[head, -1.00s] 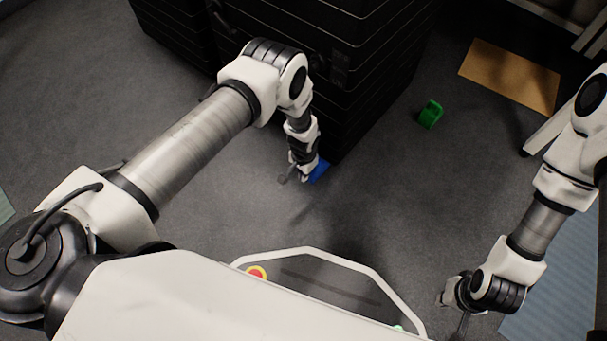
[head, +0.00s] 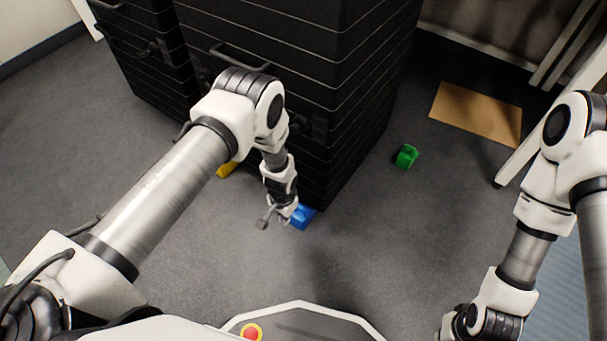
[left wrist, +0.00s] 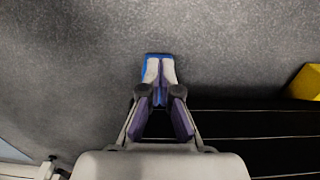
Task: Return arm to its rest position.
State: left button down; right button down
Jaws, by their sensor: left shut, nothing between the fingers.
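My left arm reaches from the left over the floor, bent down at the elbow. My left gripper (head: 281,217) points down by the near corner of the black cabinet. Its fingers (left wrist: 159,72) are together with nothing between them. A blue object (head: 302,216) lies on the floor right beside the fingertips; in the left wrist view it shows as a blue edge (left wrist: 157,56) just beyond them. I cannot tell whether they touch. My right arm hangs down at the right, and its gripper is below the picture's edge.
The black drawer cabinet (head: 262,62) with handles stands behind my left arm. A yellow object (head: 227,169) lies by its base, partly hidden by the arm. A green object (head: 406,156) and a brown board (head: 477,114) lie at the right. Floor in front is clear.

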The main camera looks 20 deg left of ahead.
pick_arm(q)
jog(key=s+a+r+n+g, duration=0.1)
jog(key=s+a+r+n, duration=0.3)
jog(key=s, duration=0.9)
jog(key=s+a+r, duration=0.3)
jog(key=s+r, duration=0.4)
jog(key=s, duration=0.5)
notch_tip(320, 180, up, 39)
jog(key=t+p, duration=0.1)
jog(key=p, duration=3.7)
jog(key=shift+w+d+f, duration=0.15)
jog(key=shift+w+d, duration=0.1)
jog(key=shift+w, duration=0.05)
